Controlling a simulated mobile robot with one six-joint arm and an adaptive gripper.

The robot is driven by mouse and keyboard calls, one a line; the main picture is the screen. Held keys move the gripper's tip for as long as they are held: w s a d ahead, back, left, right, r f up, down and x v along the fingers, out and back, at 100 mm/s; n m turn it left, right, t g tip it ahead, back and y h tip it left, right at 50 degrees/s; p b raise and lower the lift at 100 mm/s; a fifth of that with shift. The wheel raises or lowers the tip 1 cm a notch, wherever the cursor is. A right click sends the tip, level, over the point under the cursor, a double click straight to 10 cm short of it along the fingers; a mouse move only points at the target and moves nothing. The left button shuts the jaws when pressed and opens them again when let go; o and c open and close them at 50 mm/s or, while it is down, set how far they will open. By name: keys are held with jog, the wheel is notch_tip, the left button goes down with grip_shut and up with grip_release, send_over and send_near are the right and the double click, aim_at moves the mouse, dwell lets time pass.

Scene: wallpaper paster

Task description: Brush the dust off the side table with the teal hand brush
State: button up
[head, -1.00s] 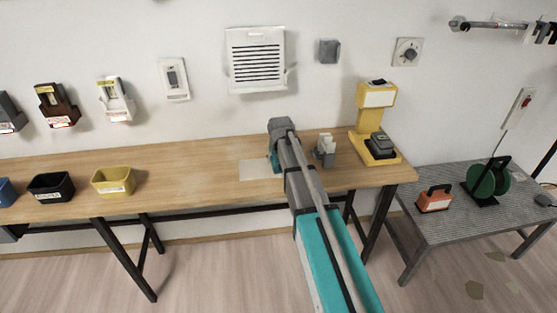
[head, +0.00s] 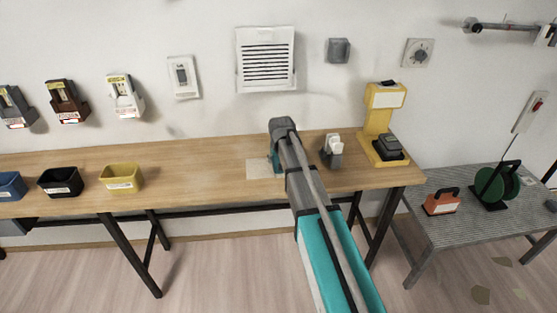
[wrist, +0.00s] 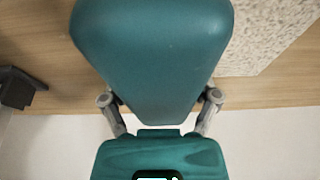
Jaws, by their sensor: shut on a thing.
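My gripper (wrist: 160,108) is shut on the teal hand brush (wrist: 152,55), which fills the upper middle of the wrist view. In the head view my arm reaches over the wooden bench, and a little of the teal brush (head: 274,162) shows at its end beside a pale sheet. I cannot tell whether the brush touches the bench, and its bristles are hidden. The grey side table (head: 440,234) stands lower at the right, apart from the brush. I cannot make out dust on its ridged-looking top.
An orange block with a black handle (head: 441,202) and a green reel (head: 495,187) stand on the side table. The bench (head: 200,178) holds a yellow device (head: 378,125), a grey-white item (head: 332,150), a pale sheet (head: 259,170) and several bins, including a yellow one (head: 122,178).

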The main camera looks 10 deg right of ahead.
aim_at(257, 166)
jog(key=shift+a, duration=0.6)
jog(key=shift+w+a, duration=0.1)
jog(key=shift+a, duration=0.1)
jog(key=shift+a, duration=1)
jog(key=shift+w+a, duration=0.1)
jog(key=shift+a, duration=0.45)
jog(key=shift+a, duration=0.1)
jog(key=shift+a, duration=1.15)
jog(key=shift+w, duration=0.1)
jog(key=shift+a, duration=0.55)
